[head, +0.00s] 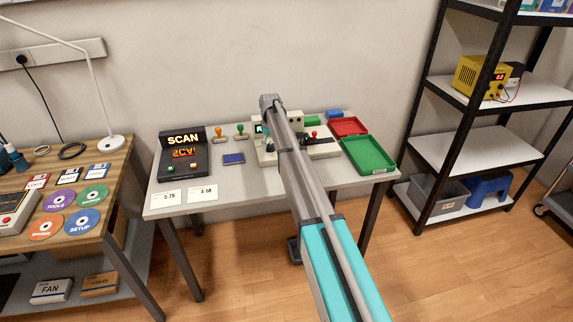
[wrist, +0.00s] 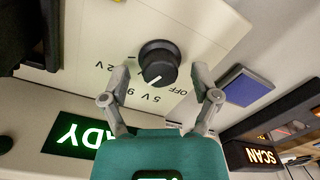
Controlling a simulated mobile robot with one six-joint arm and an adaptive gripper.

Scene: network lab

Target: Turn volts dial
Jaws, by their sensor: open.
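The volts dial (wrist: 158,62) is a round black knob on a cream panel (wrist: 190,105) in the wrist view. Its white pointer mark faces the lower edge of the picture, roughly toward the "5 V" label. The labels "OFF", "5 V", a "9" and one ending in "2 V" lie around it. My gripper (wrist: 160,74) is open, with one finger on each side of the knob and a visible gap to each. In the head view the cream device (head: 265,158) is partly hidden behind my arm, and the dial and gripper cannot be made out.
A lit green display (wrist: 80,137) sits beside the dial labels. A blue pad (head: 233,158) and the black SCAN unit (head: 181,155) are left of the device. Green (head: 369,154) and red (head: 348,127) trays lie to its right.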

